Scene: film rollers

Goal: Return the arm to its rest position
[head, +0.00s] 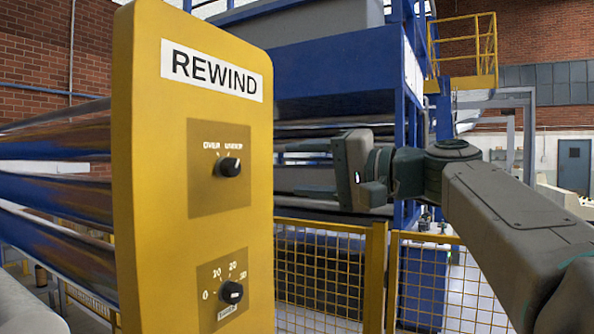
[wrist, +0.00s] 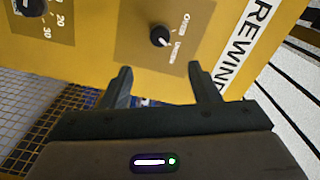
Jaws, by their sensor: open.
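My gripper (wrist: 160,84) is open and empty in the wrist view, its two dark fingers spread apart. They point toward the yellow REWIND panel, with the OVER/UNDER knob (wrist: 160,36) showing beyond the gap between them. In the head view my arm reaches in from the right, and the gripper body (head: 352,172) is just right of the yellow panel (head: 150,200). The black OVER/UNDER knob also shows in the head view (head: 229,167).
A lower numbered dial (head: 231,292) sits on the same panel. Shiny film rollers (head: 55,200) are left of it. A yellow mesh fence (head: 325,270) stands below and behind my gripper. A blue machine frame (head: 340,75) rises behind. Open space shows above my arm.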

